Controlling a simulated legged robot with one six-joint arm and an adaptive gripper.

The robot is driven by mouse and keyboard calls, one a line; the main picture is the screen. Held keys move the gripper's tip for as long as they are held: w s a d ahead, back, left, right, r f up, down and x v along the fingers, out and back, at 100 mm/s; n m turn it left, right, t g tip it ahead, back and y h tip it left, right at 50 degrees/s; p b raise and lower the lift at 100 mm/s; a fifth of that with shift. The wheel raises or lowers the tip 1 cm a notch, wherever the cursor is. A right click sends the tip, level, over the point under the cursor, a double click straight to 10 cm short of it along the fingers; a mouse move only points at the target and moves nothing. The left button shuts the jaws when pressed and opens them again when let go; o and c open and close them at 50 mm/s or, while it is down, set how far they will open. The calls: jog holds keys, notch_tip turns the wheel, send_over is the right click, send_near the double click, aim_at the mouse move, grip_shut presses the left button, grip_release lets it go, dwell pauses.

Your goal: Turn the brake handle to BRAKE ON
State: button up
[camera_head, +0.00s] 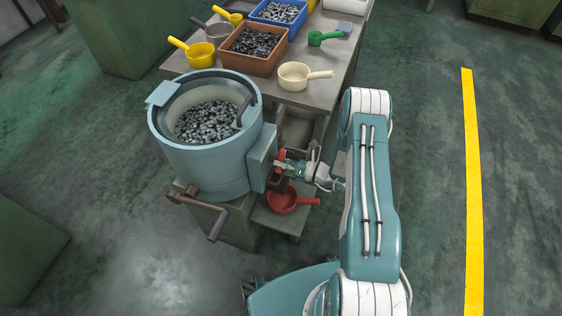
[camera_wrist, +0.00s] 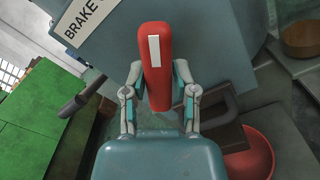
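The brake handle (camera_wrist: 155,40) is a red lever with a white stripe, standing nearly upright in the wrist view, in front of a blue-grey panel. Part of a white label (camera_wrist: 84,20) reads "BRAKE" at upper left; the rest is cut off or hidden. My gripper (camera_wrist: 158,78) has one finger on each side of the handle, the pads close against it, and looks shut on it. In the head view my gripper (camera_head: 288,166) is at the box on the drum's right side, where a bit of the red handle (camera_head: 281,155) shows.
A blue-grey drum (camera_head: 205,165) full of small metal parts stands left of my arm, with a crank (camera_head: 215,225) in front. A red scoop (camera_head: 283,201) lies below my gripper. The table (camera_head: 330,75) behind holds bins and scoops. The floor right of my arm is clear.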

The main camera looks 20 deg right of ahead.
jog(key=shift+n, duration=0.3)
grip_shut()
jog(key=n, duration=0.2)
jog(key=shift+w+f+n, duration=0.1)
jog(key=shift+n, duration=0.2)
jog(key=n, duration=0.3)
jog(key=shift+n, duration=0.3)
jog(key=n, duration=0.6)
jog(key=shift+w, duration=0.15)
jog(key=o, duration=0.9)
grip_release()
jog(key=shift+d, duration=0.1)
